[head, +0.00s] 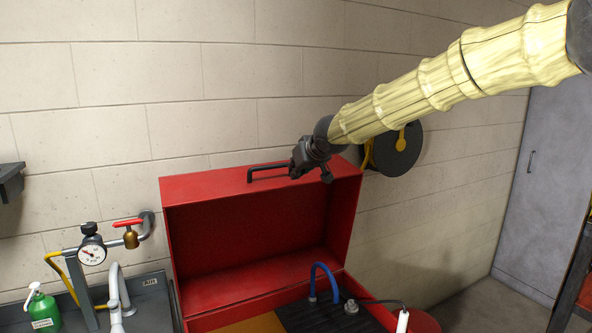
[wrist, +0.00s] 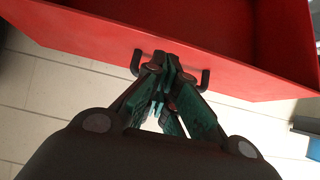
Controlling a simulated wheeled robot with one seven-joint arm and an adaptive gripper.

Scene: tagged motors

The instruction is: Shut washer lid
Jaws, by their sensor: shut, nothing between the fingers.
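The red washer lid (head: 262,198) stands raised and open above the red washer body (head: 235,310) in the head view. A black bar handle (head: 268,172) is fixed on the lid's top edge. The lid (wrist: 215,60) fills the upper part of the wrist view, with the handle (wrist: 205,78) at its edge. My gripper (head: 308,172) is at the lid's top edge, by the right part of the handle. In the wrist view my gripper (wrist: 163,80) is shut, its fingers over the handle's middle. I cannot tell whether they touch it.
Inside the washer are a blue hose (head: 325,277) and a dark ribbed mat (head: 308,318). A gauge with a red-handled valve (head: 128,232) and a green pump bottle (head: 42,310) are at left. A black hose reel (head: 398,150) hangs behind right. A grey cabinet (head: 540,190) stands far right.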

